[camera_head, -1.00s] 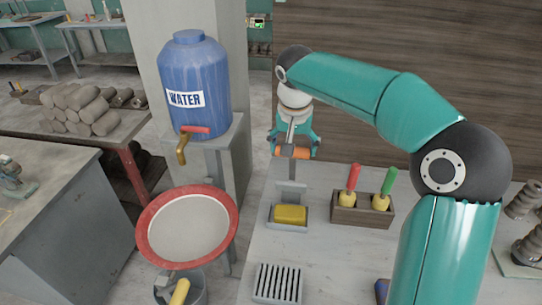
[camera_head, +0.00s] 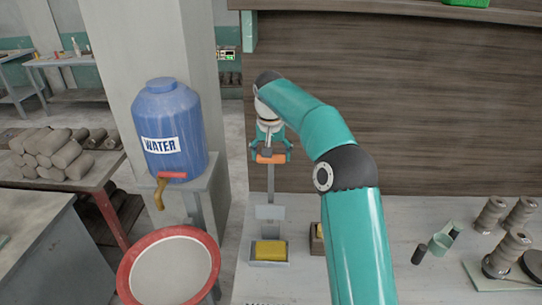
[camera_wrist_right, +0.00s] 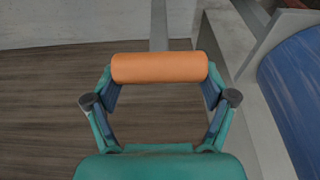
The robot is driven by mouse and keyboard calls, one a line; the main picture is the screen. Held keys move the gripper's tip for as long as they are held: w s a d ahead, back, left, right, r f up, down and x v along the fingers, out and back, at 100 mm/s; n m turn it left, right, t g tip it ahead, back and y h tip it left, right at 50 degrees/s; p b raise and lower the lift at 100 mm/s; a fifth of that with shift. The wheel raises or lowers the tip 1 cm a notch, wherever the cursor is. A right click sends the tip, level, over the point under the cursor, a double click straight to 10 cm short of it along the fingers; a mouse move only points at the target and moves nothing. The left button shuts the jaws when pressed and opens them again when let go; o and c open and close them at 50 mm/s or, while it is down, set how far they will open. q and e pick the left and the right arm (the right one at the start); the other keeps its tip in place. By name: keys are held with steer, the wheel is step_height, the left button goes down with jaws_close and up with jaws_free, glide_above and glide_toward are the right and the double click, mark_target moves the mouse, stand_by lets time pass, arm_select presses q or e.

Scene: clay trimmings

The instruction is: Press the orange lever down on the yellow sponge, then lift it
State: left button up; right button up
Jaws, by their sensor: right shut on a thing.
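The orange lever handle (camera_head: 270,158) is up at the far end of a long grey bar, which rises above a flat grey plate (camera_head: 269,212). My right gripper (camera_head: 270,152) is shut on the handle. In the wrist view the orange handle (camera_wrist_right: 160,67) lies crosswise between the fingertips of my right gripper (camera_wrist_right: 160,85). The yellow sponge (camera_head: 271,250) sits in a shallow grey tray (camera_head: 269,263), in front of the plate and apart from it. My left gripper is not in view.
A blue water barrel (camera_head: 170,130) with a tap stands left, above a red-rimmed basin (camera_head: 125,268). My right arm partly hides a wooden holder (camera_head: 316,240). Dark cylinders and stacked rolls (camera_head: 490,215) are at the right. The table between my arm and these is mostly clear.

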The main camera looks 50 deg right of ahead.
steer(key=shift+w+d+r, duration=0.15)
steer(key=shift+d+r, duration=0.05)
steer(key=shift+d, duration=0.15)
steer(key=o, duration=1.3)
steer(key=shift+o, duration=1.2)
steer(key=shift+w+d+f, duration=0.1)
steer(key=shift+w+f, duration=0.05)
steer(key=v, duration=0.7)
steer(key=shift+a, duration=0.25)
